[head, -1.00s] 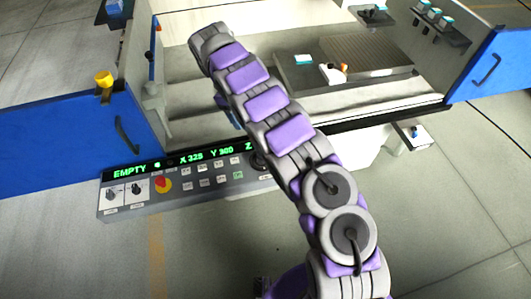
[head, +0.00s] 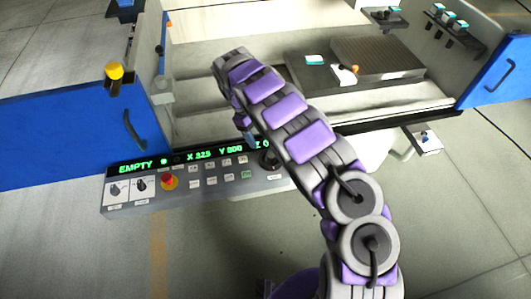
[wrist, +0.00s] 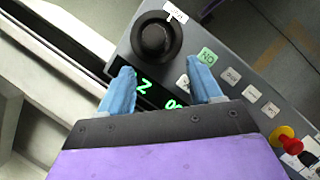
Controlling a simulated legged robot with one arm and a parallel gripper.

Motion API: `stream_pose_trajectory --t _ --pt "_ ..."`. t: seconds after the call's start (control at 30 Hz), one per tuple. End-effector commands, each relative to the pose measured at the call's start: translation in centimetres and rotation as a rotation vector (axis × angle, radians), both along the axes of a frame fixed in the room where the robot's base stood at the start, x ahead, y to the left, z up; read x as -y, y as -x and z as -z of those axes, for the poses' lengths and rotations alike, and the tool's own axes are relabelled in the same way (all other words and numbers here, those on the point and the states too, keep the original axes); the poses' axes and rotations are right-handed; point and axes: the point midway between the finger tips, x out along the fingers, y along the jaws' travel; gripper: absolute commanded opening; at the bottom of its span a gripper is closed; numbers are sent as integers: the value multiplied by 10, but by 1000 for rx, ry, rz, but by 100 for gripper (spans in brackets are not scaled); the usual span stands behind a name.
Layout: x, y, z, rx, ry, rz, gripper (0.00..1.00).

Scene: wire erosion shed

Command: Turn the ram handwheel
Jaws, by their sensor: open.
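The round black handwheel (wrist: 156,38) stands on the grey control panel in the wrist view, with a small white label at its edge. In the head view it shows partly, as a dark knob (head: 268,160) at the panel's right end beside my arm. My gripper (wrist: 160,82) is open and empty, with its two blue fingers pointing toward the wheel. The wheel lies beyond the fingertips in the picture, and no contact shows. In the head view a blue finger (head: 250,139) shows above the panel; the rest of the gripper is mostly hidden by my arm.
The control panel (head: 225,197) carries a green display (head: 137,168), several buttons, two knobs and a red emergency stop (head: 168,181). Blue doors stand left (head: 60,145) and right (head: 498,70). Behind is the machine bed with a dark block (head: 378,60). Open floor lies in front.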

Motion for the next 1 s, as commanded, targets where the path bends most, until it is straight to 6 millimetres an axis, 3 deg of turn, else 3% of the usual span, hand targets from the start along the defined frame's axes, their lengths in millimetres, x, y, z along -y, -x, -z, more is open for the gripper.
stream_pose_trajectory --t 0.2,0.5,0.9,1.0 --pt "23 9 38 -5 0 7 64" --pt "27 16 75 -4 7 3 64" --pt "34 16 79 0 -1 4 64" --pt "35 16 78 0 -1 4 55"
